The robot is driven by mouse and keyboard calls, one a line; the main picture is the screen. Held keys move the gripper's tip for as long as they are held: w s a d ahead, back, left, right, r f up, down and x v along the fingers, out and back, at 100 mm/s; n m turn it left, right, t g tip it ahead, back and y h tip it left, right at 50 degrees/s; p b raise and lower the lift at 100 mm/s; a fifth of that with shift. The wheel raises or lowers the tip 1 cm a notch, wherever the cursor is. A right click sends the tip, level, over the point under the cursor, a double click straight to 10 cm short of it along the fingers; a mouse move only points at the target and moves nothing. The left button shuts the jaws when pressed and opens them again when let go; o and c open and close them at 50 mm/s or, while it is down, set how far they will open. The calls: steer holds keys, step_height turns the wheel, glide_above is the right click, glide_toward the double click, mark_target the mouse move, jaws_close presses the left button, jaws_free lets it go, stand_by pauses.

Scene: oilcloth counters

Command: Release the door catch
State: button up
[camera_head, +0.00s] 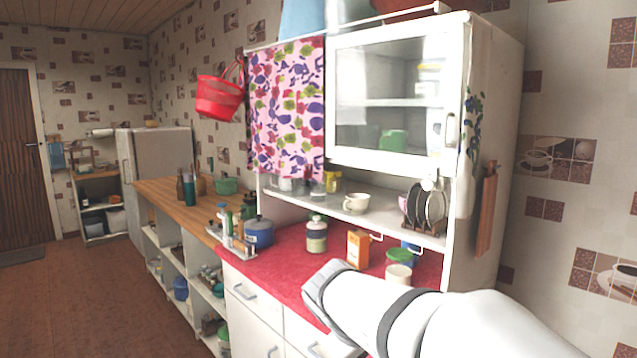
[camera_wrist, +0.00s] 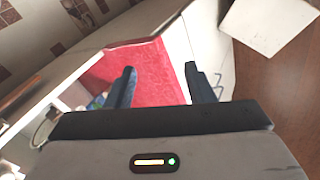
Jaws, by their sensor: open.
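A white wall cupboard has a glazed door (camera_head: 390,100), which looks closed in the head view. A small metal catch or handle (camera_head: 450,128) sits on the right side of its frame. My gripper shows in the wrist view (camera_wrist: 160,73), its two dark fingers apart with nothing between them. It is over the front edge of the red counter (camera_wrist: 150,62), well below and left of the catch. In the head view my white arm reaches in from the lower right, and the fingers are hidden. The catch is not seen in the wrist view.
A plate rack (camera_head: 427,212) and a cup (camera_head: 356,203) stand on the shelf below the door. An orange carton (camera_head: 358,249) and jars (camera_head: 317,235) stand on the counter. A floral cloth (camera_head: 285,107) hangs left of the door. A wooden board (camera_head: 486,210) hangs at right.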

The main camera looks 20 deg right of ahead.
steer(key=w+d+r+n+t+h, duration=0.1)
steer(key=w+d+r+t+h, duration=0.1)
steer(key=w+d+r+h, duration=0.65)
steer(key=n+t+h+p, duration=0.1)
steer(key=n+t+h, duration=0.1)
glide_toward(427, 185)
steer(key=d, duration=0.1)
steer(key=p+x, duration=0.2)
steer(key=x, duration=0.6)
steer(key=shift+w, duration=0.2)
steer(key=shift+a, duration=0.1)
